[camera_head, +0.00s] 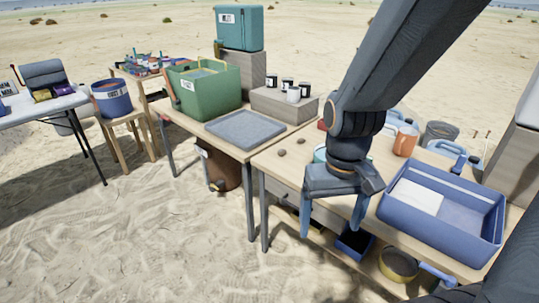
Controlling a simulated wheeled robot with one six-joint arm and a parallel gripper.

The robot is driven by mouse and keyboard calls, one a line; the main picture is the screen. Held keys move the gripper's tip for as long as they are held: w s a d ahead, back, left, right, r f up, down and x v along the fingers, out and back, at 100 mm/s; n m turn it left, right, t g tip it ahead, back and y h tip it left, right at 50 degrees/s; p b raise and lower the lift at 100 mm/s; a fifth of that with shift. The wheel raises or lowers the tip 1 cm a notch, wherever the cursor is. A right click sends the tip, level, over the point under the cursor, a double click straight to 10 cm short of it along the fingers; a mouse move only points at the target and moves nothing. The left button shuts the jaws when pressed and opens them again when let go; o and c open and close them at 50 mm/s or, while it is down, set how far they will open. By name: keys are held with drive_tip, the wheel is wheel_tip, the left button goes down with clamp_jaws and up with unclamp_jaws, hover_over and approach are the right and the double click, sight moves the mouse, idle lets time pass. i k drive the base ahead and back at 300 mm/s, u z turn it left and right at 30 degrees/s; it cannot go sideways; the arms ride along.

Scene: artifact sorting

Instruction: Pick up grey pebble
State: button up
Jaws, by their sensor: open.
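My gripper (331,229) points down with its two fingers apart, over the front edge of the right wooden table (276,165), left of the blue bin. Nothing shows between the fingers. Two small brownish-grey stones lie on this table, left of and behind my gripper: one (300,140) farther back and one (281,153) nearer its left edge. I cannot tell whether either is the grey pebble. My arm and gripper hide part of the tabletop, including most of a teal round thing (319,154).
A blue bin (390,214) with a white sheet inside stands at right. An orange mug (405,140) and a dark grey bucket (439,132) stand behind it. On the adjoining table are a grey tray (245,130), a green bin (207,97) and several small jars.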

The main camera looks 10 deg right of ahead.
sight(282, 153)
drive_tip(key=z, duration=0.1)
drive_tip(key=k, duration=0.4)
drive_tip(key=u, duration=1)
drive_tip(key=i, duration=1.9)
drive_tip(key=z, duration=1.1)
drive_tip(key=i, duration=0.5)
drive_tip(key=z, duration=0.35)
